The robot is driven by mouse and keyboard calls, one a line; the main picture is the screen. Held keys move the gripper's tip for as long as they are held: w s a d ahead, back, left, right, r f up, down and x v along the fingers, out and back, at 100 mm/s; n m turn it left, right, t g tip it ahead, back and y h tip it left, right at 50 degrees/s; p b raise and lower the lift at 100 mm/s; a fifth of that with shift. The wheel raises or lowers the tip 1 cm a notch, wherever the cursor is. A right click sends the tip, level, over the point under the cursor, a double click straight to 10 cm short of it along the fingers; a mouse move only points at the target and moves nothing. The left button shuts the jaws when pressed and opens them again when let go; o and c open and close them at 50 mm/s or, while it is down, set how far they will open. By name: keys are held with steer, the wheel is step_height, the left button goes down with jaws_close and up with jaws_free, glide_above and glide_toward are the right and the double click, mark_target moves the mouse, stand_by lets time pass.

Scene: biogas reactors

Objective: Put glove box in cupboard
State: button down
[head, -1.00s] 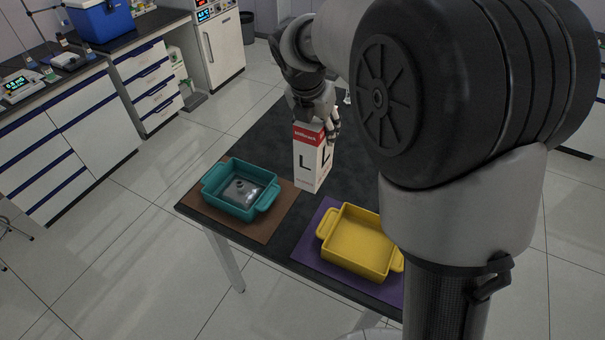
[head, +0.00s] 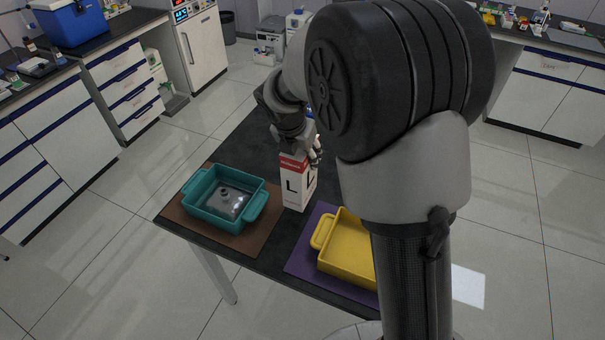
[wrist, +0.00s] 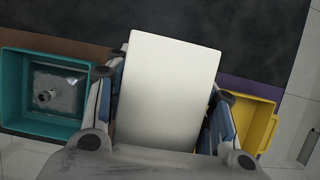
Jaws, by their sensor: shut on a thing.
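The glove box (head: 296,185) is a tall white carton with a red band at its top and a black letter L on its sides. It is upright over the dark table, between the two trays. My gripper (head: 303,155) is shut on its upper end from above. In the wrist view the white top of the glove box (wrist: 172,85) fills the space between my fingers (wrist: 165,105). Whether its base touches the table is hard to tell. No cupboard is clearly identifiable; white lab cabinets (head: 50,140) with drawers stand at the left.
A teal tray (head: 193,210) holding a clear object sits on a brown mat at the table's left. A yellow tray (head: 322,236) sits on a purple mat in front, partly behind my arm. The dark table (head: 237,152) is bare behind them. Tiled floor surrounds it.

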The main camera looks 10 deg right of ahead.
steer(key=shift+f+b, duration=1.15)
steer(key=shift+f, duration=1.7)
steer(key=shift+f, duration=0.15)
steer(key=c, duration=0.7)
jaws_free()
